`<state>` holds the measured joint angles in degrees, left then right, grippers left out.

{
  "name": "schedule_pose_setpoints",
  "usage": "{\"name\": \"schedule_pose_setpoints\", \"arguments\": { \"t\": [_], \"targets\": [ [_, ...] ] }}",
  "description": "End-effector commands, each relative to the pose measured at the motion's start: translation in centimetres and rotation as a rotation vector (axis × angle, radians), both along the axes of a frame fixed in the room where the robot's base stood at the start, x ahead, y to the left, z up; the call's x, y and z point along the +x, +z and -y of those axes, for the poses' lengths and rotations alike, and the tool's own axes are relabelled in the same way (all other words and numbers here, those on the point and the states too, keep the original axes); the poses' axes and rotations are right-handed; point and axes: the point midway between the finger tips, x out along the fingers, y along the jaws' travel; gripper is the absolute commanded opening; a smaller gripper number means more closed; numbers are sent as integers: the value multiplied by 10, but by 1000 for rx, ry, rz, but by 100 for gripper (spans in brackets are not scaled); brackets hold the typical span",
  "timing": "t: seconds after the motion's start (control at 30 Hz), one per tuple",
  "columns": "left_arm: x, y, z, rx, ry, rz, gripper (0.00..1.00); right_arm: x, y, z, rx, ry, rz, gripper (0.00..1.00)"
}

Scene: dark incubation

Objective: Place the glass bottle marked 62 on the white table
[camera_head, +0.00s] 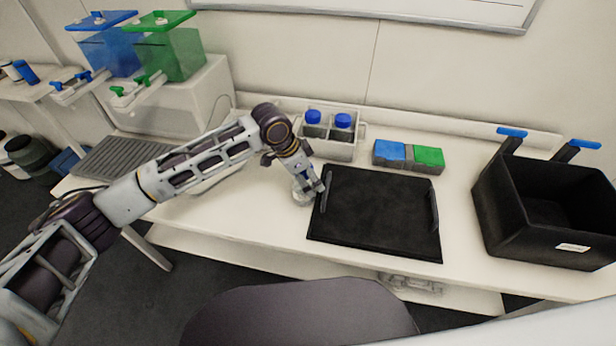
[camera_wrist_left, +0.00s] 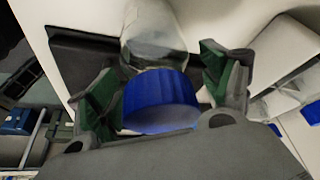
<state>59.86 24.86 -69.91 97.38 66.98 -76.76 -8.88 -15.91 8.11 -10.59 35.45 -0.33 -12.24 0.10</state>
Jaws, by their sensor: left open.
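A clear glass bottle (camera_head: 300,197) stands on the white table (camera_head: 225,207), just left of the black tray (camera_head: 372,215). In the left wrist view, its blue cap (camera_wrist_left: 161,103) and glass body (camera_wrist_left: 152,32) show; no number is readable. My left gripper (camera_head: 313,188) is at the bottle, and in the head view it hides the cap. In the left wrist view, my left gripper's open fingers (camera_wrist_left: 158,88) stand on either side of the cap. Gaps show, so it does not grip the cap. My right gripper is not in view.
A white rack (camera_head: 328,150) with two blue-capped bottles stands behind. Blue (camera_head: 389,152) and green (camera_head: 429,157) boxes lie behind the tray. A black bin (camera_head: 500,215) stands at the right. A grey ribbed mat (camera_head: 130,160) lies at the left. Table space left of the bottle is clear.

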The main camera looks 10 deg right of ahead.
Motion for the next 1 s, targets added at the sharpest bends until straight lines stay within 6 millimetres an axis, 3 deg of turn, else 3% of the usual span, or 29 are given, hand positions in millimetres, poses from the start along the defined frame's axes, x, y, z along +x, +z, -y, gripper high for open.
{"name": "schedule_pose_setpoints", "arguments": {
  "t": [0.27,0.7,1.0],
  "targets": [
    [-2,26,-11,0,0,1,80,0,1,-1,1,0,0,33],
    [-9,86,-35,0,1,2,80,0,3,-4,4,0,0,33],
    [-12,108,-43,-1,0,0,80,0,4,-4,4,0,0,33]
  ]
}}
